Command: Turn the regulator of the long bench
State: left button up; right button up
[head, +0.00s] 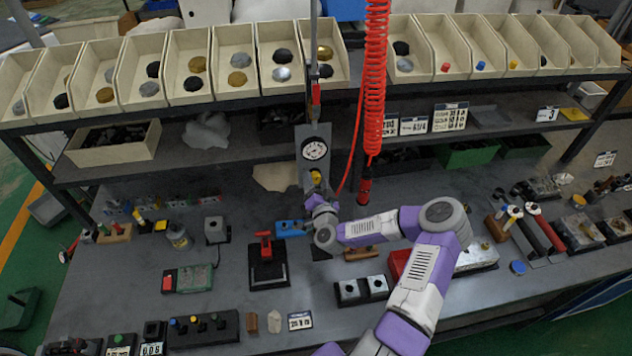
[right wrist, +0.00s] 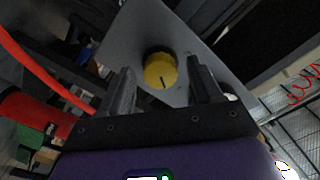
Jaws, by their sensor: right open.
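The regulator is a yellow round knob (right wrist: 160,70) with a dark pointer line, on a grey panel (right wrist: 140,35) in the right wrist view. In the head view the knob (head: 316,177) shows small on the upright panel, below a white round gauge (head: 314,149). My right gripper (right wrist: 160,90) is open, with one finger on each side of the knob in the picture. I cannot tell whether the fingers reach around it or stop short of it. In the head view my right gripper (head: 318,195) is just below the knob, partly hidden by its own wrist. My left gripper is not in view.
A red coiled hose (head: 375,80) hangs just right of the panel. Shelf bins (head: 232,60) line the top above the bench. A red-handled clamp (head: 267,262), a blue block (head: 290,229) and a green meter (head: 188,279) lie on the bench (head: 130,275).

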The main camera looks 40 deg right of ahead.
jog(key=shift+w+d, duration=0.1)
jog(key=shift+w, duration=0.1)
jog(key=c, duration=1)
jog(key=shift+c, duration=0.2)
